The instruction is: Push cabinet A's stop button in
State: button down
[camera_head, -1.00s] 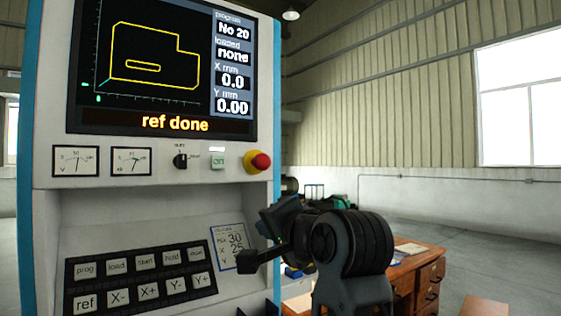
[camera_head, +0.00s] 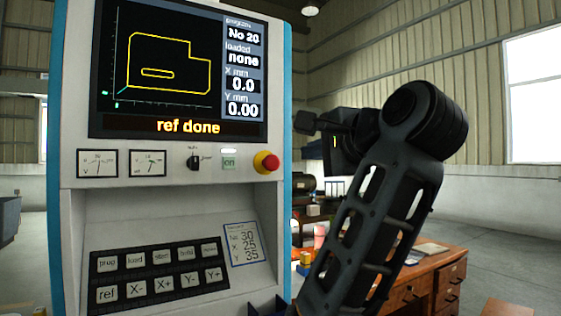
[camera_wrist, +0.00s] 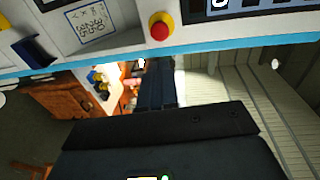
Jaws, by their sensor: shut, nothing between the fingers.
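The stop button (camera_head: 266,162) is a red mushroom head on a yellow collar, at the right end of the control row on the white and blue cabinet (camera_head: 160,215). It stands out from the panel and also shows in the wrist view (camera_wrist: 159,29), near the top. No letter A is visible on the cabinet. My gripper (camera_head: 305,122) is shut and empty. In the head view it is right of the cabinet's edge, a little above the button's height, apart from it. In the wrist view my gripper (camera_wrist: 157,68) points towards the panel, below the button in the picture.
The screen (camera_head: 185,70) reads "ref done". Left of the button are a lit green "on" button (camera_head: 229,163), a rotary switch (camera_head: 194,162) and two dials. A keypad (camera_head: 160,270) sits below. A wooden desk (camera_head: 425,285) with items stands behind at the right.

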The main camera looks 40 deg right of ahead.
aim_at(272, 160)
jog(key=shift+w, duration=0.15)
jog(key=p+x, duration=0.2)
jog(key=x, duration=1.1)
jog(key=shift+w+d, duration=0.2)
jog(key=shift+w, duration=0.15)
jog(key=shift+w+d+p, duration=0.15)
jog(key=shift+w+p, duration=0.3)
jog(key=shift+w, duration=0.2)
jog(key=shift+w+r, duration=0.15)
jog(key=shift+r, duration=0.05)
